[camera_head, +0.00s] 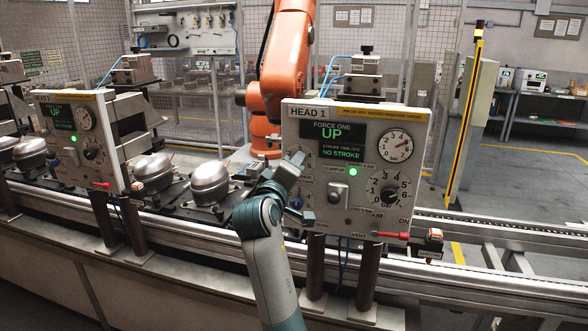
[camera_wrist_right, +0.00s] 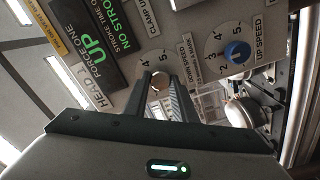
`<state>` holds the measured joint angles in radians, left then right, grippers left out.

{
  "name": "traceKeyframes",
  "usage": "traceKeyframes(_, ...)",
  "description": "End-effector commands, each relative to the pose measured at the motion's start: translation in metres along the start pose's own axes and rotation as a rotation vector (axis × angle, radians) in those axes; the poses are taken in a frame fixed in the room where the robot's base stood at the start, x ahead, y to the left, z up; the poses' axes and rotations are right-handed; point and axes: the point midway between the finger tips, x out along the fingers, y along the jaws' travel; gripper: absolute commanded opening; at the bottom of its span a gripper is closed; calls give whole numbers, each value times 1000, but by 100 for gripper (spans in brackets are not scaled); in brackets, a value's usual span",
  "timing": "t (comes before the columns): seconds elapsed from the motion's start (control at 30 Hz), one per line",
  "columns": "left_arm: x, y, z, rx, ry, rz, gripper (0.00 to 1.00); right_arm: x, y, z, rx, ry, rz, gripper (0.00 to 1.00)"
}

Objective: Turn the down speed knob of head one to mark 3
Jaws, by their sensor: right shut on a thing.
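The HEAD 1 panel (camera_head: 322,170) stands upright right of the middle in the head view. Its display reads UP and NO STROKE. My right gripper (camera_head: 296,162) reaches its left side and hides the down speed dial there. My left gripper is not in view.
The panel also bears a large black numbered knob (camera_head: 389,197), a pressure gauge (camera_head: 396,147), a toggle switch (camera_head: 338,194) and a red vent lever (camera_head: 393,235). A second head panel (camera_head: 70,140) stands left. Silver compressors (camera_head: 209,184) sit on the conveyor between them.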

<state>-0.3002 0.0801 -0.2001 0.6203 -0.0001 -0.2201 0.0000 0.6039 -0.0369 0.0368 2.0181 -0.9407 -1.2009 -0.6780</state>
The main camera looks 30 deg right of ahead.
Motion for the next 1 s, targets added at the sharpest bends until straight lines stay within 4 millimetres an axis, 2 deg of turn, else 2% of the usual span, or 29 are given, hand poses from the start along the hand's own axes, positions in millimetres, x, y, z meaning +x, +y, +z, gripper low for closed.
traceKeyframes(0.43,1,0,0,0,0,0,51,0,-4,2,9,-6,-8,2)
traceKeyframes(0.47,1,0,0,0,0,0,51,0,-4,2,9,-6,-8,31)
traceKeyframes(0.5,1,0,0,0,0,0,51,0,-4,2,9,-5,-8,41)
traceKeyframes(0.53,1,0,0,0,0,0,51,0,-4,2,10,-5,-7,43)
traceKeyframes(1.0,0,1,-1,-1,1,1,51,1,-1,0,11,-1,-3,43)
